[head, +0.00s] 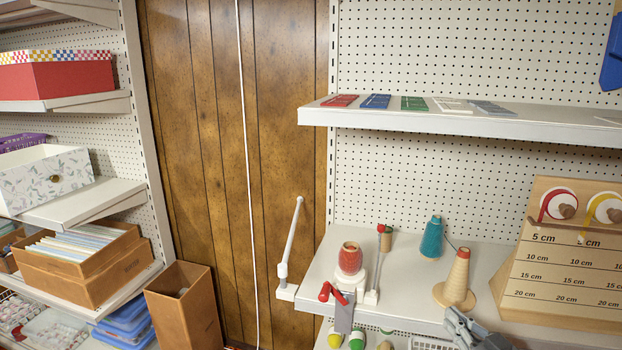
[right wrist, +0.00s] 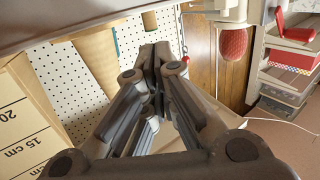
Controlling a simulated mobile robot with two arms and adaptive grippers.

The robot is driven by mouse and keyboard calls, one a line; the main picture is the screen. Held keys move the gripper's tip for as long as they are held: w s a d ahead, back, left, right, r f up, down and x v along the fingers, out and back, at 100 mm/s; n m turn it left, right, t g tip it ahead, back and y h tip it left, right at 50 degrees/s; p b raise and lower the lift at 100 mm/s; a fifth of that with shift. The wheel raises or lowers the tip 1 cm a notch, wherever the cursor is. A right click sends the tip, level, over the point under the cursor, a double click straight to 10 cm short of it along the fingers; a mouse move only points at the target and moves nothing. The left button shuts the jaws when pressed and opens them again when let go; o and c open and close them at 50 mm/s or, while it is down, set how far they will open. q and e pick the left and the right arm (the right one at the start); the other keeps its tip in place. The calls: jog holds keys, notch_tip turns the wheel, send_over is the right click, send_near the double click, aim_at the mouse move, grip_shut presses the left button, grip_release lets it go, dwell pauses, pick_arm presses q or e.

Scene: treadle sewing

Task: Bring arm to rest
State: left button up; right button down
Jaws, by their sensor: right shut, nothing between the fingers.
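My right gripper (head: 452,314) shows at the bottom edge of the head view, in front of the lower shelf's front edge. In the right wrist view its fingers (right wrist: 156,58) are together with nothing between them. It is just in front of the tan thread cone with a red top (head: 457,281), apart from the red yarn ball (head: 350,259) on its white winder. The wrist view looks upside down, and the yarn ball (right wrist: 234,42) shows at its upper right. My left gripper is not in view.
The white shelf (head: 403,272) also bears a teal cone (head: 432,238) and a wooden measuring board (head: 567,262) at the right. A white arm (head: 292,240) stands at its left end. An upper shelf (head: 450,118) holds flat coloured cards. A tall wooden bin (head: 184,315) is at the lower left.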

jog(key=s+a+f+m+g+h, duration=0.2)
jog(key=s+a+f+g+h, duration=0.1)
jog(key=s+f, duration=0.4)
jog(key=s+a+f+m+g+h, duration=0.1)
jog(key=s+a+f+g+h, duration=0.15)
jog(key=s+f, duration=0.45)
jog(key=s+a+f+g, duration=0.1)
jog(key=s+g, duration=0.2)
jog(key=s, duration=0.4)
jog(key=s+a+f+n+g, duration=0.1)
jog(key=s+a+g, duration=0.1)
jog(key=s, duration=0.4)
jog(key=s+a+f+g, duration=0.1)
jog(key=s+f+g, duration=0.15)
jog(key=s, duration=0.45)
notch_tip(320, 180, down, 26)
jog(key=s+g, duration=0.1)
jog(key=s, duration=0.1)
jog(key=s+d+f+g, duration=0.1)
jog(key=s+d+f, duration=0.1)
jog(key=s+f, duration=1.3)
jog(key=shift+s+d+n+g, duration=0.3)
jog(key=shift+s+d+n, duration=0.05)
jog(key=shift+s+n, duration=0.1)
jog(key=shift+y, duration=0.25)
